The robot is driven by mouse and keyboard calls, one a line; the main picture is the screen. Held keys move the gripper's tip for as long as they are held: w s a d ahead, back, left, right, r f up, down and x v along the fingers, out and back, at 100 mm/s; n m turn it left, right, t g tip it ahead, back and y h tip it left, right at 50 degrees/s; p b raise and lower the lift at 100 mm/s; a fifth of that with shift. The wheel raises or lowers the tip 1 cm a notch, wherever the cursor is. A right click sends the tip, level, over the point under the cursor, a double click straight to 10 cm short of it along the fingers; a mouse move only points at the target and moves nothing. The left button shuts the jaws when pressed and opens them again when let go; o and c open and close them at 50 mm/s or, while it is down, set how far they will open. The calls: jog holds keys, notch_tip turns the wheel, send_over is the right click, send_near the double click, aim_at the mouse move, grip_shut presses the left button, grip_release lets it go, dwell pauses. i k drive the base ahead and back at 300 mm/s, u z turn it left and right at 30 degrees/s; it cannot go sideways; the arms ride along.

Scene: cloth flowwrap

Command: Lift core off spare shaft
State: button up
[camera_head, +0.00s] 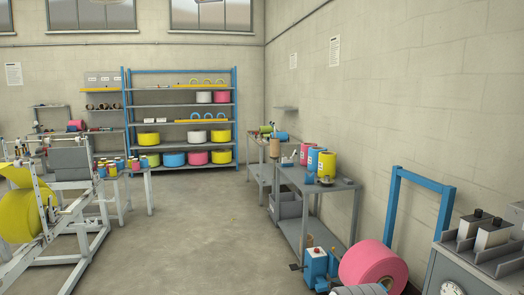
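My gripper is not in view. I cannot pick out the spare shaft with certainty. A large pink roll (373,263) stands at the lower right, with a brown core (384,281) showing in its centre; its lower part is cut off by the frame edge. I cannot tell whether a shaft runs through it. A yellow roll (18,212) hangs on the white machine frame (62,222) at the left.
A grey bench (335,187) along the right wall carries pink, blue and yellow rolls. A blue unit with a red button (317,265) stands before the pink roll, near a blue frame (394,205). Shelves (181,108) with rolls stand at the back. The middle floor (205,225) is clear.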

aim_at(274, 143)
jog(key=u, duration=0.3)
jog(key=i, duration=2.4)
jog(key=u, duration=0.35)
jog(key=i, duration=4.7)
jog(key=z, duration=0.35)
jog(key=i, duration=1.6)
jog(key=z, duration=0.75)
jog(key=i, duration=1.3)
jog(key=z, duration=1.7)
jog(key=i, duration=1.4)
jog(key=z, duration=0.5)
